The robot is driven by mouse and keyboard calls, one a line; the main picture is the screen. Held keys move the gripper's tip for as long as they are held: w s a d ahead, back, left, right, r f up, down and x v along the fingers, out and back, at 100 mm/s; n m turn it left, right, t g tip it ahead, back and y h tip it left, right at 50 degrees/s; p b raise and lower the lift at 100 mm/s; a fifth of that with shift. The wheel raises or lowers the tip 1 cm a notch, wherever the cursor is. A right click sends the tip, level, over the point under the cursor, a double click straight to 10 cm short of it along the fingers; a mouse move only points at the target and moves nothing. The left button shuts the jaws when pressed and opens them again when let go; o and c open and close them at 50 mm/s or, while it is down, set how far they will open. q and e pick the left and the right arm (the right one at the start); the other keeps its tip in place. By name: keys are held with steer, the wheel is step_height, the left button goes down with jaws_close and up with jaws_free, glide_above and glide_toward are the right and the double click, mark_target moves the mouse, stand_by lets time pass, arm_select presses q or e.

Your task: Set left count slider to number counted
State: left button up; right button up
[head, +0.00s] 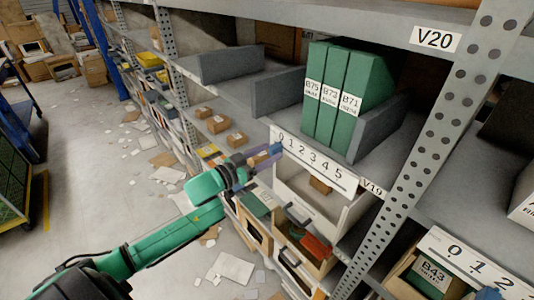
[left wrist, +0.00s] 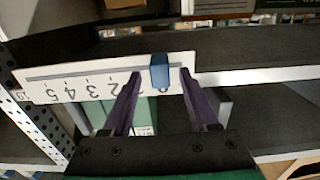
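The left count slider is a small blue block on a white number strip (head: 318,172) marked 0 to 5, on the shelf edge. The slider (left wrist: 159,72) sits at the 0 end of the strip (left wrist: 75,84), which appears upside down in the left wrist view. My left gripper (left wrist: 160,74) is open, its purple fingers on either side of the slider with gaps visible. In the head view my left gripper (head: 262,158) is at the strip's left end and partly hides the slider. Three green binders (head: 350,78) labelled B75, B73 and B71 stand on the shelf above. My right gripper is not in view.
Grey dividers (head: 277,92) stand beside the binders. A perforated rack upright (head: 417,150) rises to the right. A second number strip (head: 470,262) and a B43 binder (head: 432,275) are at lower right. Open bins hang below the strip. Papers litter the floor.

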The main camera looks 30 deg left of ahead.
arm_select(q)
jaws_close()
stand_by(1.3)
